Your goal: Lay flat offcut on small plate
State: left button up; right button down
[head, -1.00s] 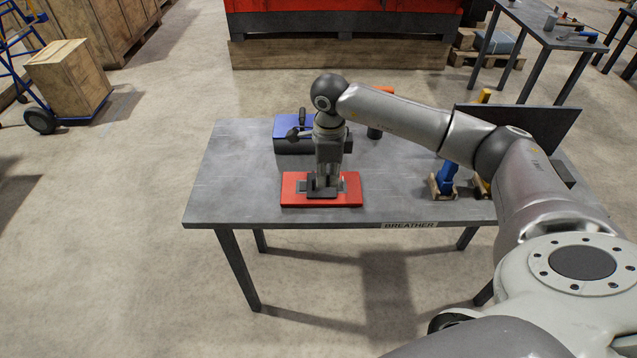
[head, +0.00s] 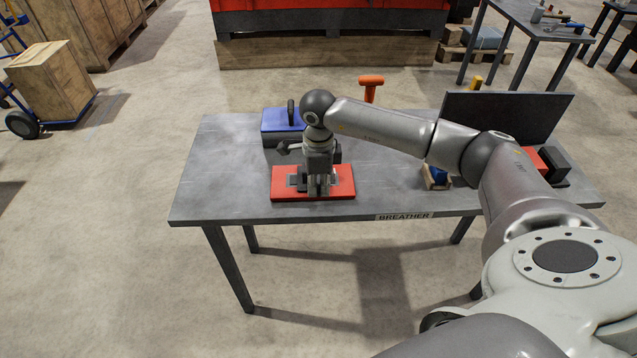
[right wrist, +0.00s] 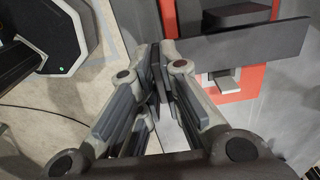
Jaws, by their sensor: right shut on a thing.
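My right gripper (head: 318,193) is over the red board (head: 342,184) near the front edge of the table. In the right wrist view its fingers (right wrist: 163,75) are shut on a dark grey flat bar, which I take for the flat offcut (right wrist: 255,42). The bar sticks out to the right across the red board (right wrist: 273,72). A small grey plate (right wrist: 222,84) shows on the red below the bar, partly covered by it. Whether the bar touches anything beneath is unclear. In the head view the gripper hides most of the bar. My left gripper is not in view.
A blue-topped box (head: 282,120) stands behind the red board. An orange-handled thing (head: 370,85) and a dark upright panel (head: 505,118) are farther back and right. The table (head: 225,170) is bare to the left of the board.

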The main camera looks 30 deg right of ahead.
jog(key=shift+f+b, duration=0.4)
dwell(0.3)
jog(key=c, duration=1.5)
grip_release()
